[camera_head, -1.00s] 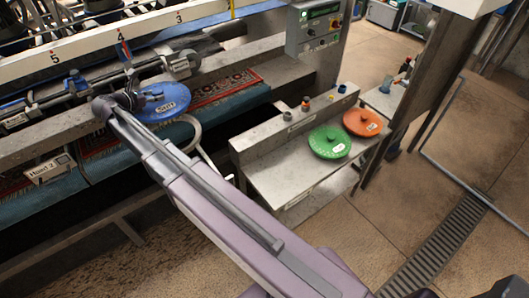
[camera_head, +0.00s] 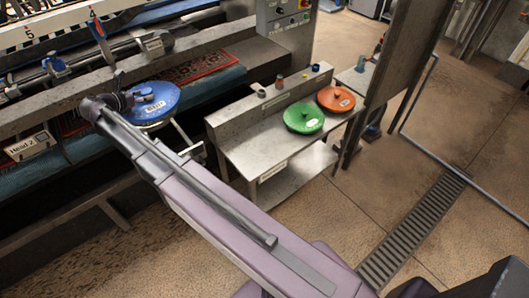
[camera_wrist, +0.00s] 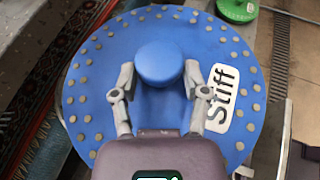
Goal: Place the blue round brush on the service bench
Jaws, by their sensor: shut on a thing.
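The blue round brush (camera_head: 160,112) is a flat disc with a central knob and a white label, which reads "Stiff" in the wrist view (camera_wrist: 205,60). My gripper (camera_wrist: 158,72) is shut on the brush's blue knob, with one finger on each side. My gripper (camera_head: 143,97) holds the brush near the rug machine's front edge, left of the bench. The service bench (camera_head: 245,152) is a metal table at the centre, with a raised back ledge. What lies under the brush is mostly hidden.
A green round brush (camera_head: 304,117) and an orange round brush (camera_head: 336,99) lie on the bench's right part. Its left front top is bare. A metal post (camera_head: 402,70) stands to the right. A control box (camera_head: 285,15) is behind. A patterned rug (camera_head: 205,66) lies in the machine.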

